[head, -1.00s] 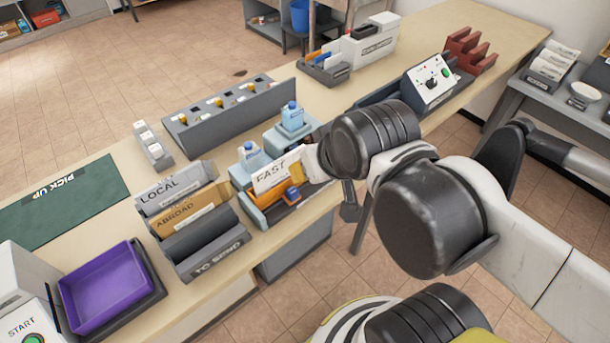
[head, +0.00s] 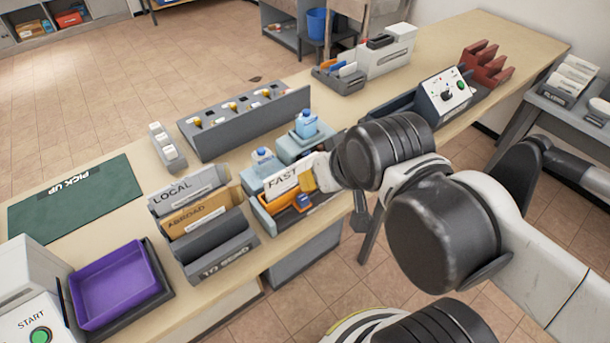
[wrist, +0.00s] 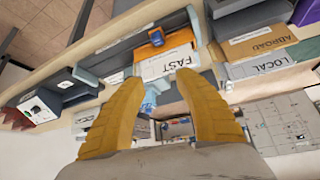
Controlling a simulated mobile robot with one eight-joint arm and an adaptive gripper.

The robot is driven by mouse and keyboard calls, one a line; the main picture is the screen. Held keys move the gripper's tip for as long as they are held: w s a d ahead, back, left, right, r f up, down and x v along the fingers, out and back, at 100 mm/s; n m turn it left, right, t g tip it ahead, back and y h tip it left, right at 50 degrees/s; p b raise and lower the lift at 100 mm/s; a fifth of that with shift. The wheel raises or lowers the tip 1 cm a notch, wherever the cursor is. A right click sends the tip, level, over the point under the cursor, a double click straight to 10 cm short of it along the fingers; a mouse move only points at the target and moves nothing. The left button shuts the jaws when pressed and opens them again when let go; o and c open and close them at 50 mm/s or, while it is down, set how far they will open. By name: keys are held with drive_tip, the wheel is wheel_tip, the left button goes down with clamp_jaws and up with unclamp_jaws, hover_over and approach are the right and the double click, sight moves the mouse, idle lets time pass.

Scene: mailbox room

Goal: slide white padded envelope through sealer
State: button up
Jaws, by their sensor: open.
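A purple tray (head: 115,281) sits near a START button (head: 40,336). The green PICK UP mat (head: 75,198) is bare.

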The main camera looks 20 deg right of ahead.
drive_tip(key=n+g+p, duration=0.1)
drive_tip(key=n+g, duration=0.2)
drive_tip(key=g, duration=0.4)
hover_over(303, 197)
wheel_tip(303, 197, down, 8)
wheel_tip(303, 197, down, 11)
drive_tip(key=b, duration=0.4)
drive_tip(key=shift+f, duration=0.2)
clamp_jaws()
